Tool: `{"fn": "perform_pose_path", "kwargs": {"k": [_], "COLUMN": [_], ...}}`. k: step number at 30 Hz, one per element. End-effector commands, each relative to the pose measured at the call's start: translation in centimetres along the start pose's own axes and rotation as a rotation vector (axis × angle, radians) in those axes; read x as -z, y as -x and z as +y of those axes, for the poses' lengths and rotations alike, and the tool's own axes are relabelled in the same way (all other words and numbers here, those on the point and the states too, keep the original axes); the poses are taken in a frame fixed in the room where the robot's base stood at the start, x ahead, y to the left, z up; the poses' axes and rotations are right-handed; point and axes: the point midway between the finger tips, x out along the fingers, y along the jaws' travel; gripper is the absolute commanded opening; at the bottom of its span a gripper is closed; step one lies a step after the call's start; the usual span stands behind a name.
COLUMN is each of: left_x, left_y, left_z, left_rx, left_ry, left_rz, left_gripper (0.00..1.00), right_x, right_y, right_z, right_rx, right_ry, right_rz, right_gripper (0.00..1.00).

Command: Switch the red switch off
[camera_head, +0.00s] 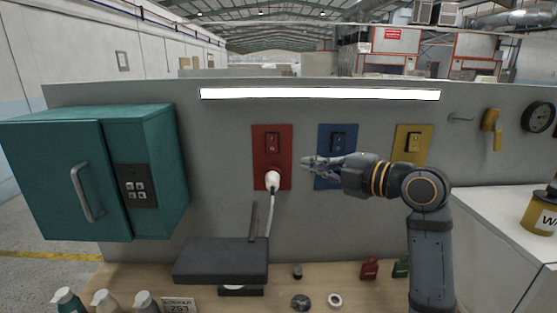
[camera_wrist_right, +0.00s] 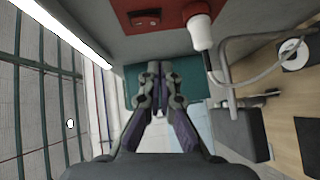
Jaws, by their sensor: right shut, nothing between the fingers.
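The red switch (camera_head: 272,142) is a dark rocker on a red plate (camera_head: 259,170) on the grey wall panel. In the right wrist view the red switch (camera_wrist_right: 145,19) is at the top, on the red plate (camera_wrist_right: 178,9). A white plug (camera_head: 272,180) sits in the lower part of the plate and also shows in the wrist view (camera_wrist_right: 200,30). My right gripper (camera_head: 308,163) is shut and empty, in front of the wall between the red and blue plates, right of and a little below the red switch. In the wrist view its fingers (camera_wrist_right: 158,75) lie below the switch, apart from it. My left gripper is not in view.
A blue switch plate (camera_head: 324,181) and a yellow one (camera_head: 421,157) are to the right. A teal cabinet (camera_head: 60,170) is at left. A black device (camera_head: 222,258) stands on the wooden bench (camera_head: 290,274), its cable rising to the plug. Bottles (camera_head: 146,302) stand front left.

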Motion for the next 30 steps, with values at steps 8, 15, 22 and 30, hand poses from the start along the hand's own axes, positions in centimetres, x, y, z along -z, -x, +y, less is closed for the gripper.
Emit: {"fn": "perform_pose_path", "kwargs": {"k": [8,15,22,30], "left_x": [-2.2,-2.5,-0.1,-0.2], "left_y": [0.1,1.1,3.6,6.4], "left_z": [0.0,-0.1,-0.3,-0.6], "left_rx": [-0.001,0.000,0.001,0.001], "left_ry": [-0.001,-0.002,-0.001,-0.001], "left_rz": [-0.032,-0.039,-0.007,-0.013], "left_gripper": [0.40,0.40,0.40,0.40], "right_x": [0.3,0.3,0.5,-0.8], "right_y": [0.1,-1.4,-6.2,-11.1], "right_z": [0.7,1.0,1.3,1.2], "right_rx": [-0.010,-0.010,-0.009,-0.004], "right_ry": [0.026,0.019,0.018,0.023], "right_rz": [0.010,0.011,0.012,0.007], "right_gripper": [0.00,0.00,0.00,0.00]}}
